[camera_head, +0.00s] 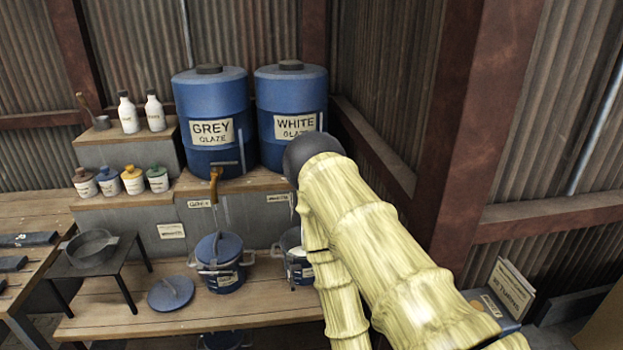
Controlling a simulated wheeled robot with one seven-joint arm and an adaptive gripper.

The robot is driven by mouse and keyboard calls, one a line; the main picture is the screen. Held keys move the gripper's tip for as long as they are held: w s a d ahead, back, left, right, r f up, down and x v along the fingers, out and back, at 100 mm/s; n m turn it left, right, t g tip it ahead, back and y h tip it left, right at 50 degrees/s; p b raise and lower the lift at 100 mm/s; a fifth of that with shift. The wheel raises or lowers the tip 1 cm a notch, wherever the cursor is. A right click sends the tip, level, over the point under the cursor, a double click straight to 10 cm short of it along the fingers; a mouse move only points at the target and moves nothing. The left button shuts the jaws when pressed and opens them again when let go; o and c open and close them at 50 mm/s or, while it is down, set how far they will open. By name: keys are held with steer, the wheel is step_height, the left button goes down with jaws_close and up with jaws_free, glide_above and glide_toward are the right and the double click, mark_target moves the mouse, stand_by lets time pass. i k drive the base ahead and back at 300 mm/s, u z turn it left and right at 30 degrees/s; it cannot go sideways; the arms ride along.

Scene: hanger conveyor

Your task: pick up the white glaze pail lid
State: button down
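A loose round blue lid (171,293) with a grip on top lies flat on the wooden bench, left of a blue pail (222,265) that has a lid on. Another pail (293,262), below the drum marked WHITE GLAZE, appears open with pale contents; my arm covers its right part. No writing on the loose lid can be read, so I cannot tell from it which pail it belongs to. My arm comes in from the lower right, bends in front of the white drum and runs back down. My gripper does not show.
Blue drums marked GREY GLAZE (208,110) and WHITE GLAZE (290,95) stand on a raised shelf. Small jars and bottles stand at left. A dark stand (92,262) holds a sieve-like pan left of the loose lid. Bare bench (110,318) surrounds the lid's front.

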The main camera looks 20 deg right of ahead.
mark_target(171, 293)
steer(key=k, duration=0.45)
steer(key=u, duration=1)
steer(key=i, duration=0.9)
steer(key=z, duration=1)
